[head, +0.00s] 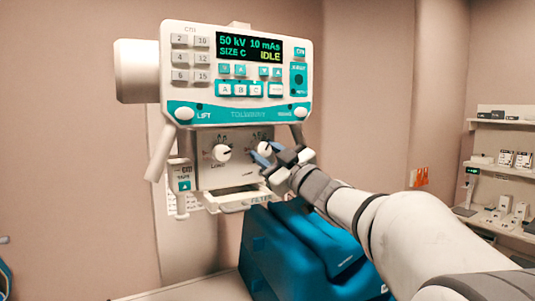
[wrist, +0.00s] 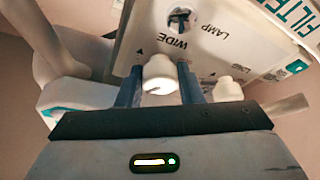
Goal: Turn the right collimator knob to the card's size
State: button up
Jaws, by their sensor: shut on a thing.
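The collimator box (head: 237,173) hangs under the X-ray control panel. Its left knob (head: 221,153) is white and free. The right collimator knob (head: 265,147) is partly hidden by my gripper (head: 263,153). In the wrist view, my gripper (wrist: 160,87) has its blue fingers on either side of a white knob (wrist: 159,72), shut on it. The panel's display (head: 248,48) reads 50 kV, 10 mAs, SIZE C and IDLE. I cannot make out a card.
A filter tray (head: 246,198) sticks out below the collimator. Grey side handles (head: 161,153) flank the head. A blue padded object (head: 285,255) stands below. Shelves with small devices (head: 503,160) are at the far right.

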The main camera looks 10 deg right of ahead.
jog(key=o, duration=0.9)
jog(key=shift+w, duration=0.15)
jog(key=shift+o, duration=0.4)
jog(key=b+v, duration=0.2)
jog(key=v, duration=0.6)
jog(key=shift+f, duration=0.1)
